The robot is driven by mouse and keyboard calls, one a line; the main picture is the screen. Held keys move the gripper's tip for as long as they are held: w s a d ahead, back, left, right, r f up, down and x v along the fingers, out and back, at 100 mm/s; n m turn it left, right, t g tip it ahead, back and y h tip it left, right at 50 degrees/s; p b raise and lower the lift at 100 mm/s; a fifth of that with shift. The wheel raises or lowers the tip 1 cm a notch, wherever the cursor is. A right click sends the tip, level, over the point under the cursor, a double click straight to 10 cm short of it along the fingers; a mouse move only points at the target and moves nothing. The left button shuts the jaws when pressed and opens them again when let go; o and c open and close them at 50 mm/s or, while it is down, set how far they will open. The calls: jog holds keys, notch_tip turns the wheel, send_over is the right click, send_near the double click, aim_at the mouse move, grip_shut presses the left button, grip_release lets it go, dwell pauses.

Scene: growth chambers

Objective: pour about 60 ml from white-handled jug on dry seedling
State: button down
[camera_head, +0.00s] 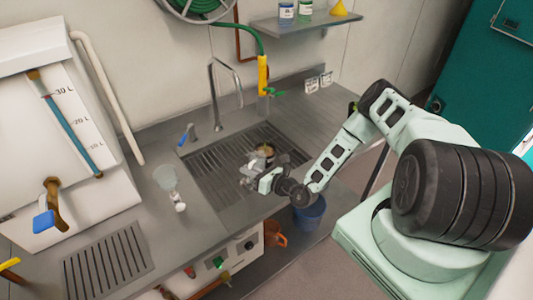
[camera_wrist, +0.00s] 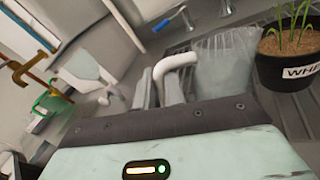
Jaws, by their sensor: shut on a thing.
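My gripper (camera_head: 262,182) is over the right part of the sink grate. In the wrist view, my gripper (camera_wrist: 160,92) is shut on the white handle (camera_wrist: 180,62) of a clear jug (camera_wrist: 226,62). The jug is beside a dark pot (camera_wrist: 286,72) with thin green shoots, brown soil and a white label reading "WHE", cut off by the frame. The pot (camera_head: 265,150) shows just beyond my gripper in the head view. The water level in the jug and any flow into the pot cannot be made out.
Another clear vessel with a white handle (camera_head: 165,178) stands on the counter left of the grate. A tall faucet (camera_head: 213,95) and a yellow hose nozzle (camera_head: 263,75) rise behind the sink. A white tank (camera_head: 60,130) is at left. A blue bucket (camera_head: 309,213) is below the counter.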

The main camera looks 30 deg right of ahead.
aim_at(254, 160)
jog(key=shift+w+d+m+b, duration=0.6)
jog(key=shift+d+m+b, duration=0.15)
jog(key=shift+d+m, duration=0.15)
jog(key=r, duration=0.1)
jog(key=d+r+p, duration=0.1)
jog(key=shift+w+r+m, duration=0.3)
jog(key=shift+m, duration=0.1)
jog(key=shift+w+d+r+m+g, duration=0.2)
jog(key=shift+d+r+m+g, duration=0.1)
jog(key=shift+r+g, duration=0.15)
jog(key=shift+w+d+r, duration=0.1)
jog(key=shift+r, duration=0.1)
jog(key=shift+w+d+r+m, duration=0.15)
jog(key=shift+d+r+m, duration=0.2)
jog(key=shift+m, duration=0.25)
jog(key=shift+w+d+r+m+b, duration=0.15)
jog(key=shift+w+d+m+b, duration=0.1)
jog(key=shift+m+b, duration=0.2)
jog(key=shift+d+m+g+y+b, duration=0.15)
jog(key=shift+m+g+y+b, duration=0.15)
jog(key=shift+m, duration=0.15)
jog(key=shift+w+d+r+m+b, duration=0.4)
jog(key=shift+d+r+m+b, duration=0.1)
jog(key=shift+r+m, duration=0.2)
dwell(1.5)
